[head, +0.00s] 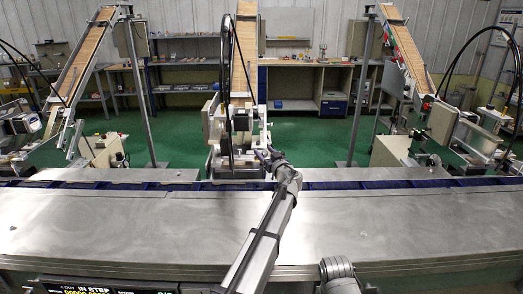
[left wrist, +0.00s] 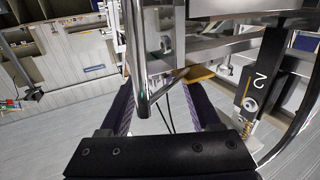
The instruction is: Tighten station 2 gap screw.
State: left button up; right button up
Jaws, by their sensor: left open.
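The middle station (head: 233,125) stands behind the metal bench, below the middle chute. My left gripper (head: 268,155) reaches across the bench to the station's right side. In the left wrist view my left gripper (left wrist: 160,88) is open, with nothing seen held between its two dark fingers. A black plate marked "2" (left wrist: 262,78) is to the right of the fingers. A round silver screw head or knob (left wrist: 250,104) sits low on that plate, with a small brass-coloured coil beside it. It is apart from the fingers. I cannot tell for certain which part is the gap screw.
A shiny metal rod (left wrist: 138,60) and metal brackets stand close in front of the fingers. A curved bar is at the right. The steel bench (head: 130,225) is clear. Similar stations stand at the left (head: 100,150) and right (head: 400,150). A display is at the bottom left.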

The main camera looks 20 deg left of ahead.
pick_arm(q)
jog(key=x, duration=0.3)
jog(key=shift+w+a, duration=0.1)
jog(key=shift+w, duration=0.05)
grip_shut()
dwell(0.4)
